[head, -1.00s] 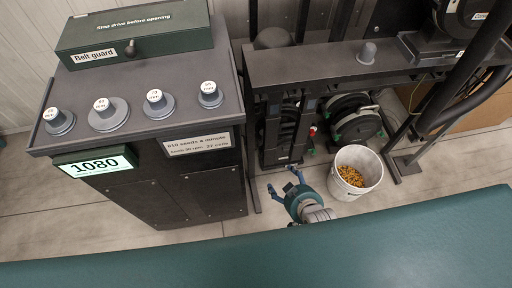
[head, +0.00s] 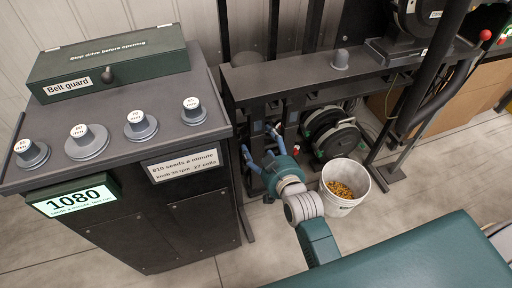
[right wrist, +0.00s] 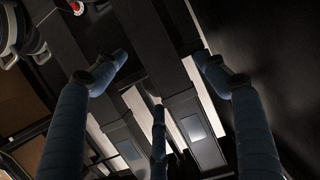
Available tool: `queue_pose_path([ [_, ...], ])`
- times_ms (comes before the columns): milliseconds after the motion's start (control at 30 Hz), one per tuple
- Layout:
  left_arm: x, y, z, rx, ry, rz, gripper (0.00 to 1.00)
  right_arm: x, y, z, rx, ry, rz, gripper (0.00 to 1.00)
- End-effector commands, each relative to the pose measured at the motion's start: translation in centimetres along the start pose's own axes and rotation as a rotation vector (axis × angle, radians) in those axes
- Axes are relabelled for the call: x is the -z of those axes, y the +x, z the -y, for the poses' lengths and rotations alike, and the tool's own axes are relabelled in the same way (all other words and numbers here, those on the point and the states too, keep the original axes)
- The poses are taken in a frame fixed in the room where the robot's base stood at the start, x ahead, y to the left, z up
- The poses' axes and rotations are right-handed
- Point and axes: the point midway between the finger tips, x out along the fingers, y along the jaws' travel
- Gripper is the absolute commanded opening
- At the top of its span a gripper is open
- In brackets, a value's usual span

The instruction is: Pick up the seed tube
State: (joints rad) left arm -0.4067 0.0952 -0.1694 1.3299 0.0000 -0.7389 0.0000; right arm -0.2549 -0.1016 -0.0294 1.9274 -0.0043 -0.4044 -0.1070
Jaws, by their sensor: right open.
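My right gripper (head: 259,142) is open and empty, its blue fingers spread in front of the dark frame under the bench beam. Two black upright tubes hang there, partly behind the fingers in the head view. In the right wrist view one tube with a pale grey patch (right wrist: 198,128) runs between my open fingers (right wrist: 160,75). The other tube with such a patch (right wrist: 130,152) lies to its left. Either may be the seed tube; I cannot tell which. No finger clearly touches them. My left gripper is not in view.
A dark cabinet (head: 190,215) with several grey knobs and a green belt guard box (head: 110,68) stands left of the gripper. A white bucket (head: 341,207) of yellow-orange seeds stands on the floor to the right. Black reels (head: 335,135) sit behind it.

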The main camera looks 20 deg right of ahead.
Motion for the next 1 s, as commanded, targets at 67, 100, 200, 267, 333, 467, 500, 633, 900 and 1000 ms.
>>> queue_pose_path([
  [67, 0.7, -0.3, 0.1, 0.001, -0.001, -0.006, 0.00, 0.1, 1.4, 0.1, 0.000, 0.002, -0.002, 0.72],
  [100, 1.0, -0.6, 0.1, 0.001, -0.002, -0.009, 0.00, 0.0, 2.0, 0.1, 0.000, 0.001, 0.000, 0.72],
  [200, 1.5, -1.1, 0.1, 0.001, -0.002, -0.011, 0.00, 0.0, 2.9, 0.1, 0.000, 0.002, 0.000, 0.72],
  [267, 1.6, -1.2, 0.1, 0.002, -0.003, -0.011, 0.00, 0.0, 3.1, 0.1, 0.000, 0.001, 0.001, 0.72],
  [333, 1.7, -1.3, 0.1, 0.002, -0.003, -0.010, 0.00, 0.0, 3.1, 0.1, 0.000, 0.001, 0.001, 0.72],
  [467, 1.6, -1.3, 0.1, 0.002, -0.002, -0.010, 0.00, 0.0, 3.1, 0.1, 0.000, 0.001, 0.001, 0.72],
  [500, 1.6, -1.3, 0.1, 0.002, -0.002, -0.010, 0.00, 0.0, 3.1, 0.0, 0.000, 0.001, 0.001, 0.66],
  [633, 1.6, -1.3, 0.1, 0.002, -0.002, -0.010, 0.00, 0.0, 3.1, 0.0, 0.000, 0.001, 0.001, 0.40],
  [900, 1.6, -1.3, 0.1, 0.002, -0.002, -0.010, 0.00, 0.2, 3.1, 0.0, 0.000, 0.001, -0.003, 0.14],
  [1000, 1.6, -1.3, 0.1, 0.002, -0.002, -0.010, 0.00, 0.2, 3.1, 0.0, 0.000, 0.001, -0.002, 0.14],
])
